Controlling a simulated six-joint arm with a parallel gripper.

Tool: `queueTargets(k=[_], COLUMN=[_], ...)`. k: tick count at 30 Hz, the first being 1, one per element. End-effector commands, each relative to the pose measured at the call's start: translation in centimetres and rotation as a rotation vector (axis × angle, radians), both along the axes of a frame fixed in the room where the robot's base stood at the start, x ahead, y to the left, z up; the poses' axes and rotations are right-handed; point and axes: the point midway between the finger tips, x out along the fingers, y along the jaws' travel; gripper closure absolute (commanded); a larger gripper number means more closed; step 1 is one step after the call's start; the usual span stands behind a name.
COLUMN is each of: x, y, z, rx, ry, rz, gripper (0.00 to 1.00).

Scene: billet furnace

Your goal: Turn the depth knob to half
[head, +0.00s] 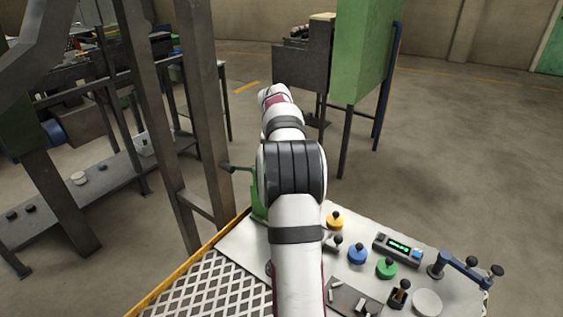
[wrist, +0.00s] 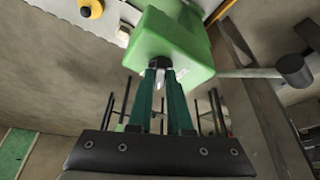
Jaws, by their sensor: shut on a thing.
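In the wrist view my gripper (wrist: 163,72) has its two teal fingers close together at the face of a green box (wrist: 172,38). The fingers are shut on a small dark round knob (wrist: 158,63) on that face, which I take to be the depth knob. A small pale mark shows between the fingertips; any scale is too small to read, so the knob's setting cannot be told. The green box (head: 257,203) also shows in the head view, partly behind my arm. My gripper and the knob are hidden there.
A crank handle (wrist: 268,72) sticks out from the green box. The console (head: 345,262) carries a yellow knob (head: 335,222), a blue knob (head: 357,254), a green knob (head: 386,267), a lit display (head: 398,247) and a blue lever (head: 465,268). Steel posts (head: 165,120) stand left of my arm.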

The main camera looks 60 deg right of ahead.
Motion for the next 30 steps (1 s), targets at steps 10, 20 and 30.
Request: queueTargets(k=[10, 20, 30], x=[0.32, 0.49, 0.49], y=[0.09, 0.08, 0.06], z=[0.05, 0.06, 0.09], rx=[-0.002, -0.002, -0.002], ry=[-0.001, -0.002, -0.002], rz=[-0.263, -0.444, -0.51], gripper=[1.0, 1.0, 1.0])
